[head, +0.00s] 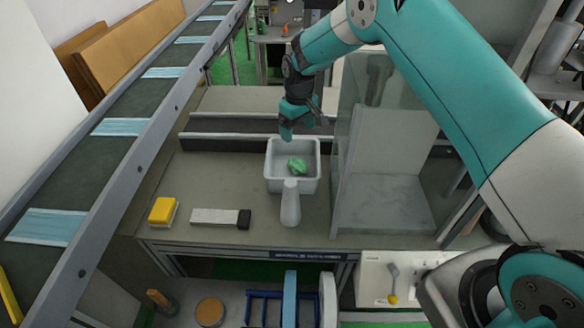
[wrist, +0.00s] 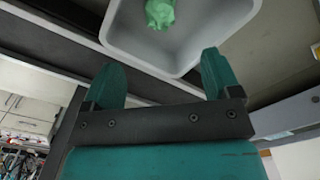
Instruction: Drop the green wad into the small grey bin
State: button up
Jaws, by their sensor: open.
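The green wad (head: 297,166) is a crumpled lump lying inside a light grey, open-topped bin (head: 272,150) on the workbench. In the wrist view, the wad (wrist: 160,13) lies on the floor of the bin (wrist: 150,62), partly cut off by the top edge. My gripper (head: 296,122) is above the bin's far side, pointing down. In the wrist view, the two teal fingers of my gripper (wrist: 163,62) stand wide apart with nothing between them. The wad is apart from both fingers.
A pale rounded handle or bottle (head: 290,203) adjoins the bin's near side. A yellow sponge (head: 163,210) and a white tool with a black end (head: 220,217) lie to the left. A clear-walled enclosure (head: 385,205) stands to the right. A conveyor (head: 105,150) carrying blue masks runs along the left.

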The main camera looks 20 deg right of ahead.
notch_tip(320, 180, up, 15)
jog(key=b, duration=0.3)
jog(key=shift+b, duration=0.4)
jog(key=s+a+r+n+y+p, duration=0.15)
jog(key=s+r, duration=0.25)
jog(key=s, duration=0.6)
jog(key=s+a+r+p, duration=0.1)
jog(key=s+r+p, duration=0.15)
jog(key=s, duration=0.65)
jog(key=s+a+r+n+y+p, duration=0.15)
jog(key=s+r, duration=0.25)
jog(key=s, duration=0.6)
jog(key=s+f+m+y+b, duration=0.1)
jog(key=s+f+b, duration=0.1)
jog(key=s, duration=0.8)
jog(key=shift+a, duration=0.4)
